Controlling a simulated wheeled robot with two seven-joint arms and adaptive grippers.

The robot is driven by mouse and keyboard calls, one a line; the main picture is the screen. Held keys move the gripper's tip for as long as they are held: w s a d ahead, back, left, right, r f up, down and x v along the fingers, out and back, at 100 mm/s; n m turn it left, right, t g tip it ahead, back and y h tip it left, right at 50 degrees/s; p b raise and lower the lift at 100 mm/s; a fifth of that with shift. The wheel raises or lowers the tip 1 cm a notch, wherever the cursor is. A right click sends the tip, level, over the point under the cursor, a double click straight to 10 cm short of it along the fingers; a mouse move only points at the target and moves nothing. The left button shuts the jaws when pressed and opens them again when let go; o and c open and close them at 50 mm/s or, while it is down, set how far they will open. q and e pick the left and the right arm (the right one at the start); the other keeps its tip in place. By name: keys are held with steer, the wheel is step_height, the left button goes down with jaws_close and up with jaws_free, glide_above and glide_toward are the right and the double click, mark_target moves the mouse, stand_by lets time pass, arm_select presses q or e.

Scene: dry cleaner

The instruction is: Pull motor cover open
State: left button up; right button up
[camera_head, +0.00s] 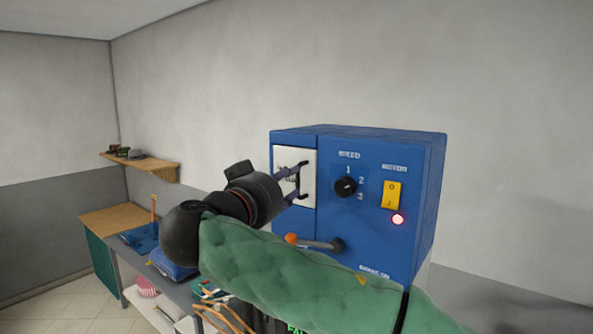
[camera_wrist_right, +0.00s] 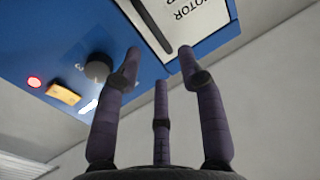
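The motor cover (camera_head: 308,164) is a white upright panel on the left front of a blue control box (camera_head: 385,240). In the right wrist view, the white cover (camera_wrist_right: 200,22) bears the word MOTOR and a dark bar-like handle or slot (camera_wrist_right: 148,22). My right gripper (camera_head: 302,180) is in front of the cover, its fingers pointing at it and spread apart. In the wrist view, the right gripper's fingertips (camera_wrist_right: 159,50) lie on either side of the dark bar's near end. Contact cannot be told. The gripper hides part of the cover. My left gripper is not in view.
The box front has a black speed knob (camera_head: 346,187), a yellow motor switch (camera_head: 392,194), a lit red lamp (camera_head: 398,219) and an orange-tipped lever (camera_head: 292,239) close to my right arm. A workbench (camera_head: 115,219) and wall shelf (camera_head: 150,166) stand at left.

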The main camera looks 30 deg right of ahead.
mark_target(299, 175)
steer(key=p+x, duration=0.1)
steer(key=x, duration=0.4)
steer(key=shift+w+d+p, duration=0.15)
steer(key=shift+d+p, duration=0.1)
steer(key=shift+p, duration=0.05)
jaws_close()
